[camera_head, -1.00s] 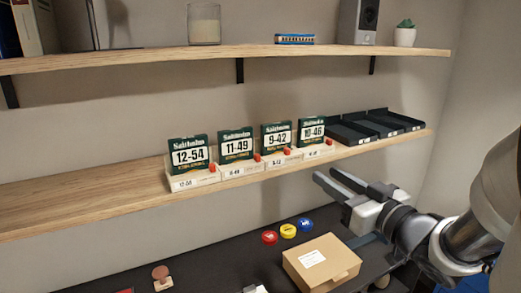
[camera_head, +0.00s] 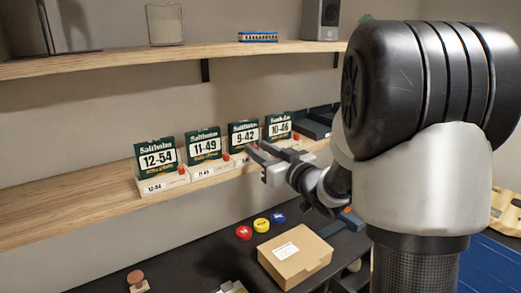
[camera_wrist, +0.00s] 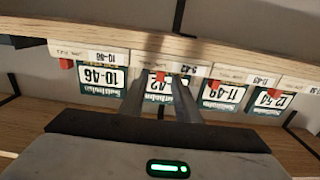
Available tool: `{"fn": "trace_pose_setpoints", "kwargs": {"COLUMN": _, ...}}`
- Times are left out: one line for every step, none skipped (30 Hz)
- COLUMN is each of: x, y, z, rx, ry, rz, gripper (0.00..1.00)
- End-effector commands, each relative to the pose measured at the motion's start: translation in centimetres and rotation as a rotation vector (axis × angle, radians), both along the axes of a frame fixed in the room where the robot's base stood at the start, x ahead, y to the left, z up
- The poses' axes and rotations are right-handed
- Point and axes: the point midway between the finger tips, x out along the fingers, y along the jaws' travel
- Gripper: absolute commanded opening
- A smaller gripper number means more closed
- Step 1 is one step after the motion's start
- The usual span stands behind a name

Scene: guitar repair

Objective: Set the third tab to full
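Four green string packs stand in wooden holders on the lower shelf: 12-54 (camera_head: 157,157), 11-49 (camera_head: 204,145), 9-42 (camera_head: 243,134) and 10-46 (camera_head: 278,126). Each holder has a red tab near its right end in the head view. The third tab, on the 9-42 holder, is mostly hidden there by my gripper (camera_head: 257,152). In the wrist view, upside down, the third tab (camera_wrist: 160,76) shows between my fingers (camera_wrist: 163,78). The fingers are apart and point at the 9-42 holder (camera_wrist: 196,68). I cannot tell whether they touch the tab.
The neighbouring tabs are on the 11-49 holder (camera_head: 226,157) and the 10-46 holder (camera_head: 296,136). Dark trays (camera_head: 318,120) stand right of the packs. Below lie a cardboard box (camera_head: 294,256) and red, yellow and blue round tins. An upper shelf (camera_head: 150,61) runs above.

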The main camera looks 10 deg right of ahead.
Motion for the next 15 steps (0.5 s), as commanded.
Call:
{"fn": "trace_pose_setpoints", "kwargs": {"x": 0.01, "y": 0.0, "z": -0.02, "rx": 0.0, "ry": 0.0, "rz": 0.0, "gripper": 0.3}}
{"fn": "trace_pose_setpoints", "kwargs": {"x": 0.01, "y": 0.0, "z": -0.02, "rx": 0.0, "ry": 0.0, "rz": 0.0, "gripper": 0.3}}
{"fn": "trace_pose_setpoints", "kwargs": {"x": 0.0, "y": 0.0, "z": -0.02, "rx": 0.0, "ry": 0.0, "rz": 0.0, "gripper": 0.3}}
{"fn": "trace_pose_setpoints", "kwargs": {"x": -0.01, "y": 0.0, "z": -0.02, "rx": 0.0, "ry": 0.0, "rz": 0.0, "gripper": 0.3}}
{"fn": "trace_pose_setpoints", "kwargs": {"x": -0.01, "y": -0.01, "z": -0.02, "rx": 0.0, "ry": 0.0, "rz": 0.0, "gripper": 0.3}}
{"fn": "trace_pose_setpoints", "kwargs": {"x": -0.01, "y": -0.02, "z": -0.02, "rx": 0.0, "ry": 0.0, "rz": 0.0, "gripper": 0.23}}
{"fn": "trace_pose_setpoints", "kwargs": {"x": -0.01, "y": -0.02, "z": -0.02, "rx": 0.0, "ry": 0.0, "rz": 0.0, "gripper": 0.18}}
{"fn": "trace_pose_setpoints", "kwargs": {"x": -0.01, "y": -0.02, "z": -0.02, "rx": 0.0, "ry": 0.0, "rz": 0.0, "gripper": 0.13}}
{"fn": "trace_pose_setpoints", "kwargs": {"x": -0.02, "y": -0.03, "z": -0.02, "rx": 0.0, "ry": 0.0, "rz": 0.0, "gripper": 0.06}}
{"fn": "trace_pose_setpoints", "kwargs": {"x": -0.02, "y": -0.03, "z": -0.01, "rx": 0.0, "ry": 0.0, "rz": 0.0, "gripper": 0.01}}
{"fn": "trace_pose_setpoints", "kwargs": {"x": -0.02, "y": -0.02, "z": -0.02, "rx": 0.0, "ry": 0.0, "rz": 0.0, "gripper": 0.0}}
{"fn": "trace_pose_setpoints", "kwargs": {"x": -0.03, "y": -0.02, "z": -0.02, "rx": 0.0, "ry": 0.0, "rz": 0.0, "gripper": 0.0}}
{"fn": "trace_pose_setpoints", "kwargs": {"x": -0.03, "y": -0.02, "z": -0.02, "rx": 0.0, "ry": 0.0, "rz": 0.0, "gripper": 0.0}}
{"fn": "trace_pose_setpoints", "kwargs": {"x": -0.03, "y": -0.02, "z": -0.02, "rx": 0.0, "ry": 0.0, "rz": 0.0, "gripper": 0.0}}
{"fn": "trace_pose_setpoints", "kwargs": {"x": -0.03, "y": -0.02, "z": -0.02, "rx": 0.0, "ry": 0.0, "rz": 0.0, "gripper": 0.0}}
